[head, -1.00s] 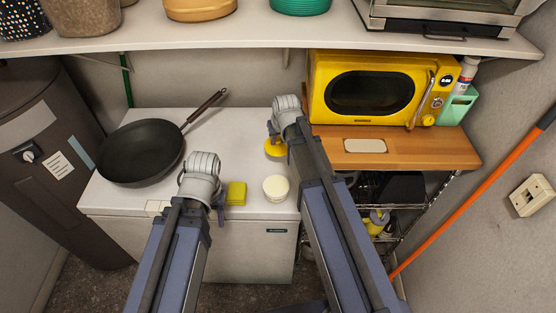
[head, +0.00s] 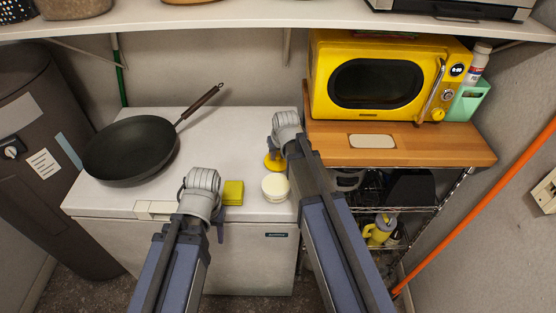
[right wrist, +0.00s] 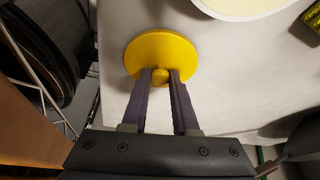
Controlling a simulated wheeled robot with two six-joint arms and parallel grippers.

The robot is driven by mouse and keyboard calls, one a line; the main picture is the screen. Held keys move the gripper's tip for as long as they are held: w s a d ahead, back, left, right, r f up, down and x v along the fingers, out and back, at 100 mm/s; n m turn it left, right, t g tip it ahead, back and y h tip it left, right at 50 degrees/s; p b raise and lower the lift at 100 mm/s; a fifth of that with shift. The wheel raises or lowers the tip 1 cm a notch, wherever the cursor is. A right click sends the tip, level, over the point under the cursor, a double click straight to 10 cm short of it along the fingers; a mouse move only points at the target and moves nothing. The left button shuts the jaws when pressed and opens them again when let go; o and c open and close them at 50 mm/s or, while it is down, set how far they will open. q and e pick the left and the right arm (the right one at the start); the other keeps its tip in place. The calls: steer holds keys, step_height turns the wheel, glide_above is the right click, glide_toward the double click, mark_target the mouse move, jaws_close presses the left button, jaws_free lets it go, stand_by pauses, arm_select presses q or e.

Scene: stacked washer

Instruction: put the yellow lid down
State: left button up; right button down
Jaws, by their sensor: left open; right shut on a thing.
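The yellow lid (head: 272,163) is a round disc with a small knob. My right gripper (right wrist: 160,76) is shut on that knob, and the lid also shows in the right wrist view (right wrist: 180,48). The lid is over the white top of the chest (head: 240,130), just behind the cream-white tub (head: 275,190). It lies flat, at or very near the surface; I cannot tell whether it touches. My right arm hides part of it in the head view. My left gripper (head: 218,230) is open and empty near the chest's front edge.
A yellow sponge-like block (head: 233,193) lies left of the tub. A black frying pan (head: 131,150) covers the chest's left part. A wooden counter (head: 430,145) with a yellow microwave (head: 378,85) stands to the right. The back middle of the chest is clear.

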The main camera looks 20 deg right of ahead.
steer(key=shift+f, duration=0.15)
steer(key=c, duration=0.7)
jaws_free()
steer(key=p+v, duration=1.2)
steer(key=s+a, duration=0.2)
steer(key=s, duration=0.1)
steer(key=s+a+n+g, duration=0.1)
steer(key=s+a, duration=0.1)
steer(key=a, duration=0.1)
steer(key=s+a+f+n+g, duration=0.1)
steer(key=s+a, duration=0.2)
steer(key=shift+s+a+b, duration=0.1)
steer(key=shift+s+b, duration=0.2)
steer(key=s+a+g, duration=0.1)
steer(key=s, duration=0.2)
steer(key=s+a+n+g+h, duration=0.1)
steer(key=s+a, duration=0.1)
steer(key=s, duration=0.2)
steer(key=s+a+n, duration=0.1)
steer(key=s+a, duration=0.1)
steer(key=s, duration=0.1)
steer(key=shift+s+a+f+g, duration=0.15)
steer(key=shift+s+g, duration=0.1)
steer(key=shift+g, duration=0.15)
